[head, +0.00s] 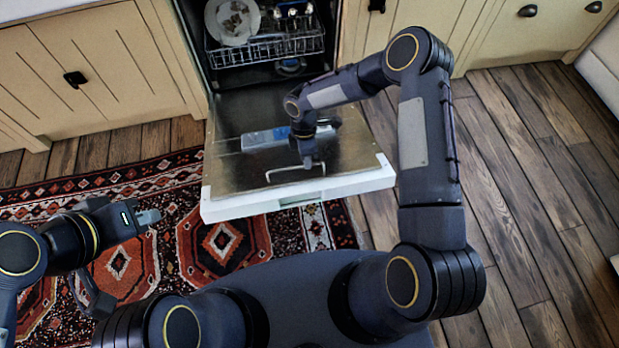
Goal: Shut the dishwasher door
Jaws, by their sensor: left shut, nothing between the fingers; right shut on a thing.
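The dishwasher door (230,180) is folded down and lies open in front of the cabinet, its metal inner face up and its white edge toward me. My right gripper (308,163) is over the inner face, pointing down. It is shut on a thin, pale, bracket-shaped bar (283,171) near the door's front edge. The fingertips are small, so the exact contact is hard to see. My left gripper (150,217) is shut and empty, over the rug left of the door.
The dishwasher interior holds a rack (265,48) with a plate (233,20) and other dishes. Cream cabinets (105,60) stand on both sides. A patterned rug (120,265) lies left of and under the door. The wooden floor (530,200) at right is clear.

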